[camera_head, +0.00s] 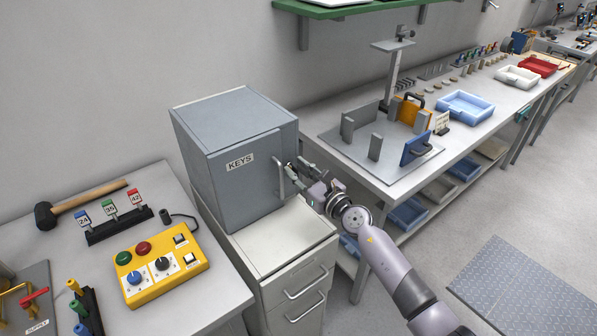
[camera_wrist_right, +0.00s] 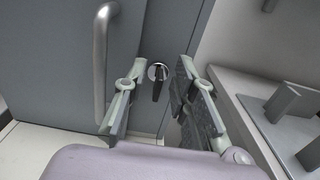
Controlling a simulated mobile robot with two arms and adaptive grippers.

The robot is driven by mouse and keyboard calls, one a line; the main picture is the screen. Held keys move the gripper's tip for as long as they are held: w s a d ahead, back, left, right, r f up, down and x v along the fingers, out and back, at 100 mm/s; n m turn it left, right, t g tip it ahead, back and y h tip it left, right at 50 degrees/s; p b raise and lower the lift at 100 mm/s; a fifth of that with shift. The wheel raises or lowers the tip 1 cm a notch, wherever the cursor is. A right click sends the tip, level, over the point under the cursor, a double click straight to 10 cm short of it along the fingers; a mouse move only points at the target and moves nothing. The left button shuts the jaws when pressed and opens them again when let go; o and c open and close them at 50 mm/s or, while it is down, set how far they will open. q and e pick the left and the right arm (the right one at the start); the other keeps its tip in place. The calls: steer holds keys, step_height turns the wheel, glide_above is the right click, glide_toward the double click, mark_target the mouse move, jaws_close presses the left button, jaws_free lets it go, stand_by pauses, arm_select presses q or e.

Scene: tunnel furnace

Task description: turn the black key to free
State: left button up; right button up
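My right gripper (camera_head: 302,172) is at the door's right edge. In the right wrist view its fingers (camera_wrist_right: 155,80) are apart, one on each side of the key, with a gap to it. The key is hardly visible in the head view. My left gripper is not in view.
The cabinet stands on a drawer unit (camera_head: 290,262). To the right, a long bench holds a fixture plate (camera_head: 350,150) and blue tray (camera_head: 465,105).

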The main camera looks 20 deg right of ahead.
jaws_close()
stand_by(0.3)
steer(key=shift+m, duration=0.4)
steer(key=m, duration=0.2)
steer(key=m+p, duration=0.1)
steer(key=m, duration=0.1)
steer(key=m+p, duration=0.1)
steer(key=m, duration=0.1)
steer(key=shift+w+d+f+m, duration=0.1)
steer(key=shift+d+m, duration=0.2)
steer(key=shift+d, duration=0.05)
steer(key=m, duration=0.1)
steer(key=m+p, duration=0.1)
steer(key=m, duration=0.3)
steer(key=shift+d+f, duration=0.15)
steer(key=shift+f, duration=0.1)
steer(key=m, duration=0.1)
steer(key=m+p, duration=0.1)
steer(key=m, duration=0.3)
steer(key=shift+f, duration=0.25)
steer(key=shift+m, duration=0.4)
